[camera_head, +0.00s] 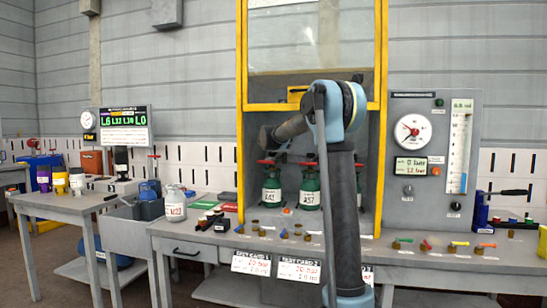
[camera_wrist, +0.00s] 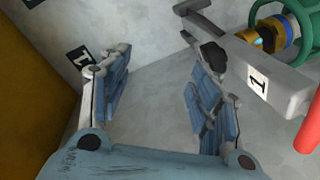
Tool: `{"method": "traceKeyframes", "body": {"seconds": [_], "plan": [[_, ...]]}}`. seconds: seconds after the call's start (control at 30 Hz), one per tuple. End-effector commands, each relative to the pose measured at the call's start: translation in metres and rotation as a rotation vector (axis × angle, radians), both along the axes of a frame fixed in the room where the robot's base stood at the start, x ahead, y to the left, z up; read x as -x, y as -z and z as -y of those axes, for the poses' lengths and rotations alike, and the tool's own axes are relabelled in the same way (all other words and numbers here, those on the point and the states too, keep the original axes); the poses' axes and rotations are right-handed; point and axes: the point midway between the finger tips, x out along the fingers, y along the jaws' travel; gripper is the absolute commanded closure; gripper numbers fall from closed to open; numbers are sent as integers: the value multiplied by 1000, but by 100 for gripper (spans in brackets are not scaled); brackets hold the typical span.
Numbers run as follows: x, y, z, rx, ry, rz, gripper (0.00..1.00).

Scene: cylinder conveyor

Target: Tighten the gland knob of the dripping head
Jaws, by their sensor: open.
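In the wrist view a green fitting (camera_wrist: 305,25) with yellow and blue parts (camera_wrist: 275,38) sits at upper right, apart from the fingers. A dark rounded piece (camera_wrist: 213,56) shows by the right finger; I cannot tell if they touch. No drip is discernible.
A grey bracket (camera_wrist: 262,75) labelled 1 runs close to the right finger, with a red bar (camera_wrist: 310,125) beyond. A gauge panel (camera_head: 433,150) stands right of the booth. Small coloured parts lie along the bench (camera_head: 450,258). Bare grey surface lies between the fingers.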

Motion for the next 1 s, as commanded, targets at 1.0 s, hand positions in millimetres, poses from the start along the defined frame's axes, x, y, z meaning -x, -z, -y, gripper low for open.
{"method": "traceKeyframes", "body": {"seconds": [1.0], "plan": [[94, 52, 79, 2002, -531, 373, 43]]}}
